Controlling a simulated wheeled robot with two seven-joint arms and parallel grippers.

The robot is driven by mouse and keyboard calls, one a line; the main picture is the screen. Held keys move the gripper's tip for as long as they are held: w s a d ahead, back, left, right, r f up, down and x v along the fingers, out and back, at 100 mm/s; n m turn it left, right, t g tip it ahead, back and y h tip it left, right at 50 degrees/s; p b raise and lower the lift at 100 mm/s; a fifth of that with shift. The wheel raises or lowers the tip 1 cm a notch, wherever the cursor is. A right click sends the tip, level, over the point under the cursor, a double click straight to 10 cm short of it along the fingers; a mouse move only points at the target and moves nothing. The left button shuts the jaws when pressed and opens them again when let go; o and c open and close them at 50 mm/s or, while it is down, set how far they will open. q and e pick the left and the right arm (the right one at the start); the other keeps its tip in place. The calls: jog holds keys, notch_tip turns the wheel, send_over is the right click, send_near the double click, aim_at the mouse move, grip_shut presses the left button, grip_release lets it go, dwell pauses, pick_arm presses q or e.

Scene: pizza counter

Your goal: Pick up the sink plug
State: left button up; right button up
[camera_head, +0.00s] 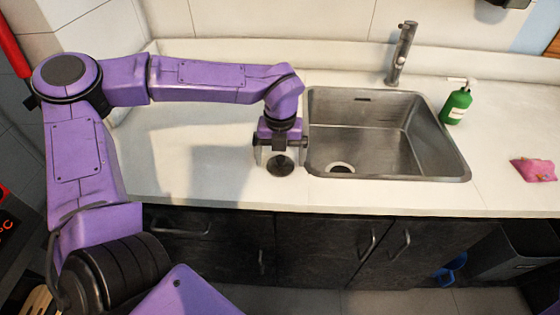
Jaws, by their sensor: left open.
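The sink plug (281,167) is a small dark round disc with a raised middle. It lies on the white counter just left of the sink. My left gripper (279,157) is open over the plug, pointing down, with one finger to each side of it. I cannot tell whether the fingers touch the plug. The gripper body hides part of the plug's far side. My right gripper is not in view.
The steel sink (375,130) with its drain hole is close right of the gripper. A faucet (402,55) stands behind it. A green soap bottle (456,105) and a pink cloth or sponge (534,170) are to the right. The counter (180,150) left of the plug is clear.

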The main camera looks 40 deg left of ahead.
pick_arm(q)
jog(key=shift+f, duration=0.45)
jog(key=c, duration=1)
jog(key=shift+r, duration=0.1)
jog(key=shift+c, duration=0.2)
